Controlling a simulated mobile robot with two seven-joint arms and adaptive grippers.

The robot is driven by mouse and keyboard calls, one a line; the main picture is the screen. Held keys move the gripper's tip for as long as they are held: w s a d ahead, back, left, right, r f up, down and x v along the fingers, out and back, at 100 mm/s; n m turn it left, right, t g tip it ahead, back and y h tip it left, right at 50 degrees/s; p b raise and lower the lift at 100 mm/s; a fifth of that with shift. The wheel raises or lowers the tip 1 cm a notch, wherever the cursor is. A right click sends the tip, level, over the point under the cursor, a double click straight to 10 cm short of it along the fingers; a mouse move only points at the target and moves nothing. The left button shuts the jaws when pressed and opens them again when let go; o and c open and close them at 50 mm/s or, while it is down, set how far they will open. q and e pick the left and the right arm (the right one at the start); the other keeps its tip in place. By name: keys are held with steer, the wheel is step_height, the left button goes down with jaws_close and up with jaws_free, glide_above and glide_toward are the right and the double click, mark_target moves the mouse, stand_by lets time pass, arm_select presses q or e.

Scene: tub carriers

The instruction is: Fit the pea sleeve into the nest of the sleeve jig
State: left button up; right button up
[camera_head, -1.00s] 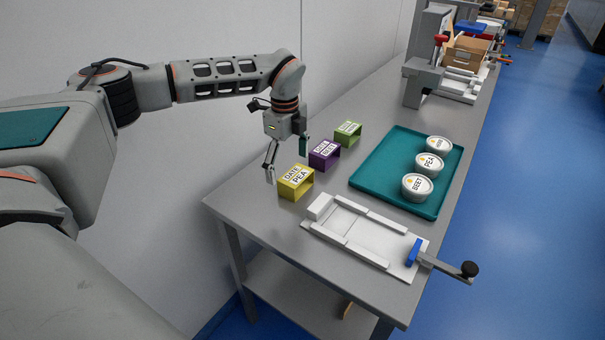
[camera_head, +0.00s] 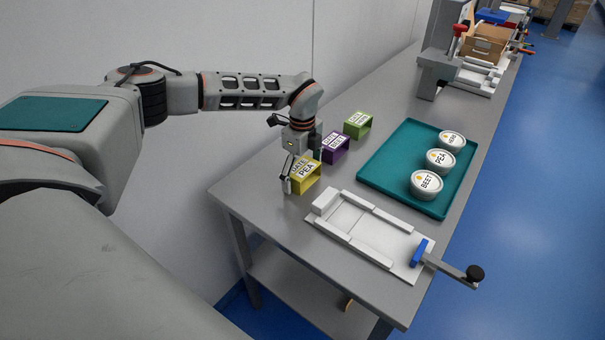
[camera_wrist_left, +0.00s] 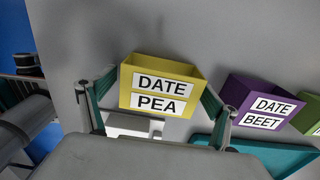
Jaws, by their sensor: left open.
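The pea sleeve (camera_head: 308,180) is a yellow open-ended box with DATE and PEA labels, standing on the bench near the jig's left end. It is also in the left wrist view (camera_wrist_left: 165,72), in front of the gripper. My left gripper (camera_head: 302,162) is open, low over the sleeve, with a finger on each side of it; contact cannot be told. Both fingers also show in the left wrist view (camera_wrist_left: 150,98). The white sleeve jig (camera_head: 378,213) lies on the bench, its nest between the rails empty. A blue clamp pad (camera_head: 419,252) is at its right end. My right gripper is not in view.
A purple beet sleeve (camera_head: 335,149) stands close behind the pea sleeve, with a green sleeve (camera_head: 358,125) beyond. A teal tray (camera_head: 388,182) holds three labelled tubs. A clamp handle (camera_head: 474,273) overhangs the bench's front edge. A grey press (camera_head: 437,70) stands farther back.

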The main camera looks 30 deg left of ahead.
mark_target(303, 168)
arm_select(q)
steer(key=c, duration=1)
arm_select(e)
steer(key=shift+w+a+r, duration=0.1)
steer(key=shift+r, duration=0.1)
arm_select(q)
step_height(303, 168, up, 20)
steer(key=b, duration=0.1)
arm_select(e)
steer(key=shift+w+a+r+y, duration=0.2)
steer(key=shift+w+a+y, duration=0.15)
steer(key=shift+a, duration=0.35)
